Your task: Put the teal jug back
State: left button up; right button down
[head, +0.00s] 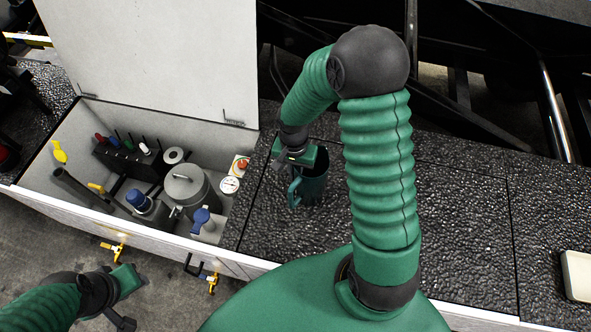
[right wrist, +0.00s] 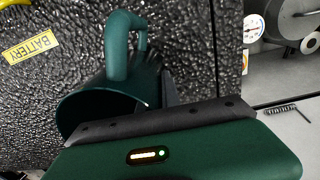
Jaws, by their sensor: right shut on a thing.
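The teal jug (head: 314,186) is at the textured black deck, just right of the open bin. My right gripper (head: 294,166) is at its rim and shut on it. In the right wrist view the jug (right wrist: 110,95) shows its curved handle at the top and its dark open mouth toward the lower left. The gripper's dark finger (right wrist: 168,88) lies against the jug's side; the other finger is hidden. I cannot tell whether the jug touches the deck. My left gripper (head: 128,284) hangs low at the left, away from the jug, its fingers unclear.
The open bin (head: 50,197) holds a lidded grey canister (head: 187,188), blue-capped containers, a gauge (head: 230,185) and a tool rack. Its raised white lid (head: 150,55) stands behind it. Dark machine framework lies beyond the deck. A pale box (head: 577,276) sits far right; the deck between is clear.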

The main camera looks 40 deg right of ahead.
jog(key=shift+f, duration=0.1)
jog(key=c, duration=1.6)
grip_release()
jog(key=shift+a, duration=0.2)
jog(key=shift+o, duration=0.2)
notch_tip(320, 180, up, 12)
jog(key=shift+w+r, duration=0.15)
jog(key=shift+r, duration=0.05)
